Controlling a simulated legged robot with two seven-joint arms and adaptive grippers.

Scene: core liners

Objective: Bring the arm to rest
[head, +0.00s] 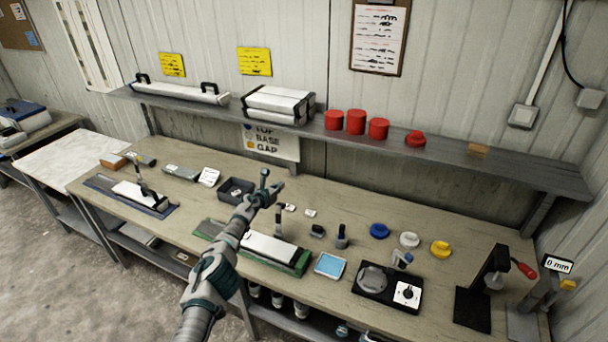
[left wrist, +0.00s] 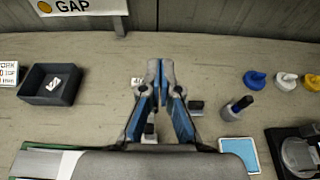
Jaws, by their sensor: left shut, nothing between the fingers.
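My left arm reaches up from the bottom of the head view, over the workbench (head: 335,205). Its gripper (head: 272,180) hangs above the middle of the bench. In the left wrist view the two blue-and-grey fingers of this gripper (left wrist: 159,68) meet at their tips, with nothing between them. A green tray (head: 300,268) holding a white liner (head: 270,247) lies below the arm, partly hidden by it. My right gripper is not in view.
A dark bin (head: 222,190) stands left of the gripper. A light blue pad (head: 330,265), a black plate (head: 372,300) and blue, white and yellow caps (head: 440,249) lie to the right. A black press (head: 478,295) stands at the far right. A shelf (head: 455,148) runs along the wall behind.

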